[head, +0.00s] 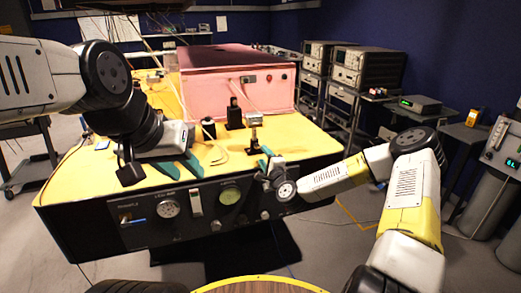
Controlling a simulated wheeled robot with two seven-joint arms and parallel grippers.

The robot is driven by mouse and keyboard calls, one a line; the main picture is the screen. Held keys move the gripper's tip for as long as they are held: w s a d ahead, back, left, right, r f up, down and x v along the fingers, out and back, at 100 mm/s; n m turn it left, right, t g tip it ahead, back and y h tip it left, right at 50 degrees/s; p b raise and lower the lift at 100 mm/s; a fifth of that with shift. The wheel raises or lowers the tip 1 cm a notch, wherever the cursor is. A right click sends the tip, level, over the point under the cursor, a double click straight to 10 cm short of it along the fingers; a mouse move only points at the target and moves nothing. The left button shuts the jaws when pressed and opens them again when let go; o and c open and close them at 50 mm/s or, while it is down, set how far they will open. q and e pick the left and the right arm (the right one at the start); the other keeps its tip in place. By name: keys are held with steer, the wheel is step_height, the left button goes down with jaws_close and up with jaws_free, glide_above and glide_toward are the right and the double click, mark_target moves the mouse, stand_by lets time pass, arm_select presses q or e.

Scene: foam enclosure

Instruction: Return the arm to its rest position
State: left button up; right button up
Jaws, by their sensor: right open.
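My left arm reaches in from the left over the yellow tabletop. Its gripper (184,172) has two teal fingers set apart over the table's front part, with nothing seen between them. My right arm comes in from the lower right and bends back leftward at its elbow. Its gripper (262,166) is at the table's front edge, with teal fingers apart and no object seen in them. The wrist hides part of this gripper.
The yellow-topped table (307,143) has a black front panel with gauges. A pink box (235,80) stands at its back. A dark post (234,114) and a small metal stand (254,132) are near the grippers. Instrument racks (352,68) stand at right.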

steer(key=shift+s+d, duration=0.2)
steer(key=shift+s, duration=0.4)
